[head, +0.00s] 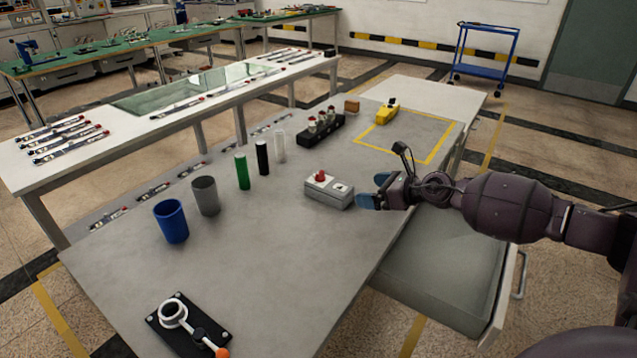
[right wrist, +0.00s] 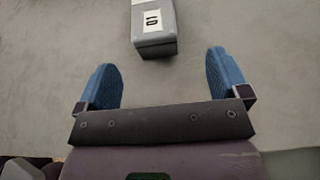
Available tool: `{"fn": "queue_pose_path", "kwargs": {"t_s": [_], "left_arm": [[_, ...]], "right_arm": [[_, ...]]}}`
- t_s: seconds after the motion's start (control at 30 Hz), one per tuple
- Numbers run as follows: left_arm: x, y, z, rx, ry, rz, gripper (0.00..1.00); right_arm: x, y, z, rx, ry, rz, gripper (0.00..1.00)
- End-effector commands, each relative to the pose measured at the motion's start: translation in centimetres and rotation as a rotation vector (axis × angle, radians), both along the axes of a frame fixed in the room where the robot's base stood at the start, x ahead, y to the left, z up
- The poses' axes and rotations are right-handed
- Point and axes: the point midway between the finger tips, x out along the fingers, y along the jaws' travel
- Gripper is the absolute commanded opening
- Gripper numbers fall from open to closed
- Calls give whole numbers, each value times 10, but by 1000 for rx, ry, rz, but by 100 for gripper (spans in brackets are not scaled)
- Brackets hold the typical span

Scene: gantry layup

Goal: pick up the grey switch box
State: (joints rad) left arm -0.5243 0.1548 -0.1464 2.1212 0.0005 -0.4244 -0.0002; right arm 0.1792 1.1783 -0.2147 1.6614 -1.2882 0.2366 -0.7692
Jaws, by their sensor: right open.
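The grey switch box (head: 328,192) stands on the grey table, with a red button on its top left and a white switch plate on its top right. My right gripper (head: 370,191) is just to the right of the box, its blue fingers apart. In the right wrist view the near end of the box (right wrist: 154,40) lies ahead of the open fingers (right wrist: 163,82), roughly midway between them and not between the tips. The rest of the box is cut off by the top edge there. My left gripper is not in view.
Several cylinders, a blue cup (head: 171,221) and a grey cup (head: 205,195) stand left of the box. A black block with bottles (head: 321,127) and a yellow object (head: 387,112) are behind. An open drawer (head: 445,265) is below the right edge.

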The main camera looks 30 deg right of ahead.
Motion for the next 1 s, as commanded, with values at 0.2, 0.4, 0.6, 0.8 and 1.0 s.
{"fn": "queue_pose_path", "kwargs": {"t_s": [0.2, 0.4, 0.6, 0.8, 1.0], "left_arm": [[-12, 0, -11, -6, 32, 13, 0], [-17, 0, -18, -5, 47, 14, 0], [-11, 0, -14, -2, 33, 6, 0], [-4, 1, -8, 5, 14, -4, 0], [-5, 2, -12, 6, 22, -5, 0]], "right_arm": [[17, 7, -7, 2, -1, -1, 94], [37, 16, -17, 3, 0, 0, 94], [47, 20, -20, 2, 0, -1, 94], [57, 27, -22, 2, -3, 0, 94], [77, 39, -30, 3, -1, -2, 94]]}}
